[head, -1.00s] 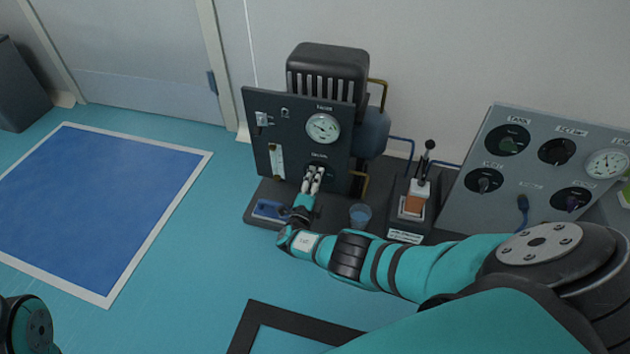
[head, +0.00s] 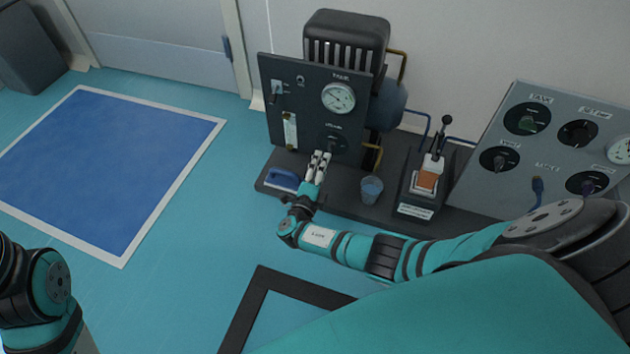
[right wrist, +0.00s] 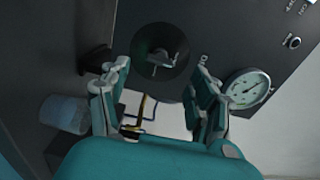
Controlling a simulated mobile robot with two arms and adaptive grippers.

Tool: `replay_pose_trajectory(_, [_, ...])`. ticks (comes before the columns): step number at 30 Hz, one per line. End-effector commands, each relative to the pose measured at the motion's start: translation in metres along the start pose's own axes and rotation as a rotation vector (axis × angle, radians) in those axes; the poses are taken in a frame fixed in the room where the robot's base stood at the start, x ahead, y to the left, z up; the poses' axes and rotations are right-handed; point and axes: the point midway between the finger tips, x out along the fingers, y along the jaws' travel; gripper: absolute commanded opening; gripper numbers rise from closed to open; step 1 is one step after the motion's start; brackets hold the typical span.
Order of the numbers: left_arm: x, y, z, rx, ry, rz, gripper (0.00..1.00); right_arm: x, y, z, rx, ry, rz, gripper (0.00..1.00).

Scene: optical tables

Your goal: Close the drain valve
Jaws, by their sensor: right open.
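The drain valve appears to be the round black dial (head: 334,143) low on the dark upright panel; its label is too small to read surely. In the right wrist view the dial (right wrist: 160,52) carries a small grey lever handle (right wrist: 159,60), lying roughly sideways in that picture. My right gripper (head: 320,156) is open and empty, just in front of and below the dial. In the right wrist view its fingers (right wrist: 161,70) stand apart on either side of the dial, with the handle between them in the picture and no contact visible. My left gripper is out of view.
The panel (head: 310,108) also bears a gauge (head: 338,98), a switch (head: 277,89) and a flow tube (head: 290,131). A cup of blue liquid (head: 371,190), a blue item (head: 283,179) and an orange-fronted device (head: 428,178) stand close by. A grey control panel (head: 545,150) is at right.

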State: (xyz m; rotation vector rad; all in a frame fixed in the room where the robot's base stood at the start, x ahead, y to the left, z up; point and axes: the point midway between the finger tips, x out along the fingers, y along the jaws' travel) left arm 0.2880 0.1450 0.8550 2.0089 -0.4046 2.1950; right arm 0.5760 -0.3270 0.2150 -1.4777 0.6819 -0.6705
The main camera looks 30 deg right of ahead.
Motion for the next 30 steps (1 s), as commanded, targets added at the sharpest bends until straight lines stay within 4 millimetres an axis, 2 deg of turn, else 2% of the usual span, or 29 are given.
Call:
replay_pose_trajectory(1, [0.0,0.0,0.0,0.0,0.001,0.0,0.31,-0.013,0.001,0.0,0.002,-0.002,0.002,0.63])
replay_pose_trajectory(3, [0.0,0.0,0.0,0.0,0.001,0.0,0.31,-0.026,0.001,0.0,0.001,0.0,0.002,0.63])
replay_pose_trajectory(9, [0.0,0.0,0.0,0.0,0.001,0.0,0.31,-0.05,0.0,0.0,-0.001,0.0,0.0,0.63])
replay_pose_trajectory(30, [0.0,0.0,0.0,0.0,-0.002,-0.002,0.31,-0.057,0.002,0.003,0.032,-0.011,0.023,0.63])
